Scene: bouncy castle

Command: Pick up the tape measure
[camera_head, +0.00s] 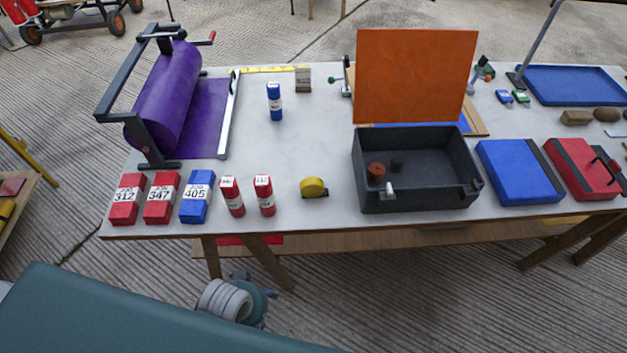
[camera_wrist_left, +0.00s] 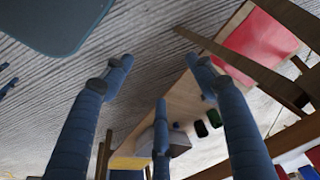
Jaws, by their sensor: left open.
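The yellow tape measure (camera_head: 313,186) with a dark base lies on the white tabletop, near its front edge, left of the dark open box. My left gripper (camera_head: 262,297) is below the front edge of the table, lower and to the left of the tape measure, apart from it. In the left wrist view its blue fingers (camera_wrist_left: 160,80) are spread open with nothing between them. I cannot pick out the tape measure in the left wrist view. My right gripper is not in view.
Red and blue numbered boxes (camera_head: 160,198) and two small red boxes (camera_head: 248,196) stand left of the tape measure. The dark box (camera_head: 415,199) with a raised orange lid (camera_head: 416,75) is to its right. The table's front edge (camera_head: 340,227) lies between gripper and tabletop.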

